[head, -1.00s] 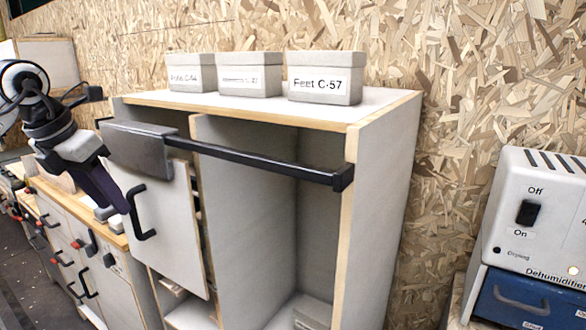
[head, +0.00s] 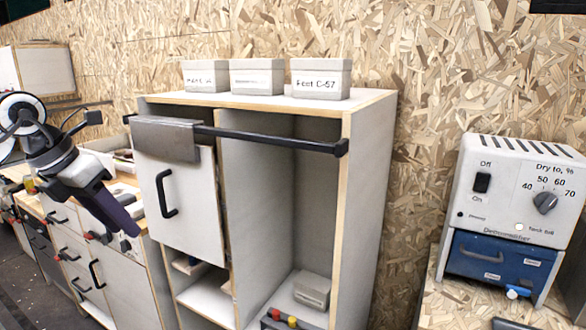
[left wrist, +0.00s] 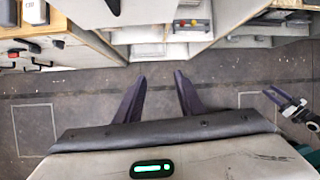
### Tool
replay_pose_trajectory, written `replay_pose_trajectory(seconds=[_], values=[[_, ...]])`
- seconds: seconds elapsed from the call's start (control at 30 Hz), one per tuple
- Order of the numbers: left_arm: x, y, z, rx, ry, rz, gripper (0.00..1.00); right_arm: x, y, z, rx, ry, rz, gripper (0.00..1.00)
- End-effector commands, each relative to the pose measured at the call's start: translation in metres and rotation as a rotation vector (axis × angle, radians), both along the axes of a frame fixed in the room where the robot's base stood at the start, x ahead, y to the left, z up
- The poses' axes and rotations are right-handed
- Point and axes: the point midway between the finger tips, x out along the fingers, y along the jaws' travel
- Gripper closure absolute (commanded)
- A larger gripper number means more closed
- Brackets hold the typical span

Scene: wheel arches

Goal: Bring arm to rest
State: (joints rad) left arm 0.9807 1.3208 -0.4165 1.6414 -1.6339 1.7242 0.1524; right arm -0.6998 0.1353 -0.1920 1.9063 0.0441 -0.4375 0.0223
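My left arm comes in from the left in the head view. My left gripper (head: 118,215) points down and right, in front of the drawer units and left of the sliding door (head: 190,215), clear of its black handle (head: 165,193). In the left wrist view the two purple fingers (left wrist: 162,97) stand apart with only floor between them, so it is open and empty.
The cabinet (head: 365,210) has its door at the left of the rail (head: 270,138) and an open right compartment. Labelled boxes (head: 320,80) stand on top. A dehumidifier (head: 515,220) is at the right. Drawer units (head: 70,240) line the left. Floor (left wrist: 90,100) lies below the gripper.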

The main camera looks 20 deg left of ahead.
Motion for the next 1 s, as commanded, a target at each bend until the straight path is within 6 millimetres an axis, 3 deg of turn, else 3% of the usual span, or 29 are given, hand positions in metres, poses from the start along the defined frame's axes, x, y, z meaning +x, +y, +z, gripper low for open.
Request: replay_pose_trajectory(seconds=[0.17,0.33,0.47,0.53,0.63,0.73,0.83,0.93,1.0], values=[[0.018,-0.051,-0.027,-0.124,-0.015,-0.095,0.64,0.018,0.0,0.01,0.0,-0.037,-0.001,0.6],[0.031,-0.118,-0.057,-0.318,-0.03,-0.188,0.64,0.013,0.0,0.007,0.001,-0.027,-0.001,0.6],[0.034,-0.201,-0.084,-0.606,-0.041,-0.245,0.64,0.01,-0.001,0.006,0.0,-0.022,-0.002,0.6],[0.031,-0.255,-0.095,-0.844,-0.041,-0.232,0.64,0.01,-0.001,0.005,0.0,-0.021,-0.002,0.6],[0.029,-0.309,-0.101,-1.209,-0.035,-0.104,0.64,0.009,-0.001,0.005,0.0,-0.019,-0.001,0.6],[0.033,-0.329,-0.112,-1.536,-0.013,0.146,0.64,0.009,-0.001,0.005,-0.001,-0.017,-0.001,0.6],[0.038,-0.324,-0.147,-1.794,0.03,0.508,0.64,0.009,-0.001,0.004,-0.001,-0.017,-0.001,0.6],[0.028,-0.306,-0.212,-1.953,0.098,0.962,0.64,0.008,-0.001,0.004,-0.001,-0.016,-0.001,0.6],[0.011,-0.294,-0.261,-1.99,0.147,1.259,0.64,0.008,-0.001,0.004,-0.001,-0.016,-0.001,0.6]])
